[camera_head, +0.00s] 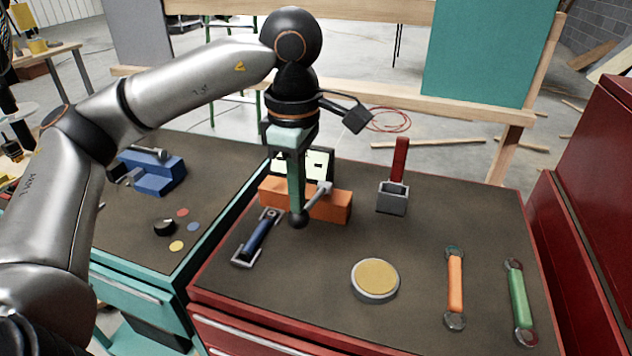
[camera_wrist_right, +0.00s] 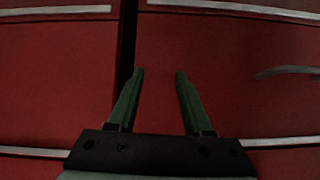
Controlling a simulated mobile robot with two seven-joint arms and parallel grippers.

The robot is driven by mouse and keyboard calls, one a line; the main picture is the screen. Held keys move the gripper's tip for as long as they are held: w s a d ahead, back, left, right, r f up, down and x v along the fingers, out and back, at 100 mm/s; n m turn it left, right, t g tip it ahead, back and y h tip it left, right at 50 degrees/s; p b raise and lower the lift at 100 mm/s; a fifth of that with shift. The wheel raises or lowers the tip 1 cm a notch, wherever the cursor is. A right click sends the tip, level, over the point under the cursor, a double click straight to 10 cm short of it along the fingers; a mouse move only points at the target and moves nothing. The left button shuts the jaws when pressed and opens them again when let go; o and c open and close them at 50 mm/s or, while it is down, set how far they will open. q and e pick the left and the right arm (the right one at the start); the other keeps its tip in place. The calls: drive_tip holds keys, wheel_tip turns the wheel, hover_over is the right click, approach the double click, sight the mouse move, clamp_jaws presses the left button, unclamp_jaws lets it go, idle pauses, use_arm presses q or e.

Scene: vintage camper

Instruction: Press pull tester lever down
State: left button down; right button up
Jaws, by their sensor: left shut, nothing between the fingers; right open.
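The pull tester has an orange base (camera_head: 336,207) and a small lit screen (camera_head: 318,163), and stands at the back left of the red bench. Its grey lever (camera_head: 318,197) slopes down toward the front left and ends in a black ball knob (camera_head: 298,221). My left gripper (camera_head: 297,208) is shut and empty, pointing down. Its green fingertips meet the knob in the picture; whether they touch it I cannot tell. The fingers hide part of the orange base. My right gripper (camera_wrist_right: 159,74) shows only in the right wrist view, open and empty, before red drawer fronts.
On the red bench (camera_head: 320,262) are a blue-handled tool (camera_head: 257,236), a round yellow-topped disc (camera_head: 375,277), a grey holder (camera_head: 392,199) with a red upright, and orange (camera_head: 455,283) and green (camera_head: 518,297) handled tools. A blue vise (camera_head: 155,177) stands on the left bench.

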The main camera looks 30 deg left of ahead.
use_arm(q)
drive_tip(key=shift+f, duration=0.35)
use_arm(e)
drive_tip(key=shift+f, duration=0.4)
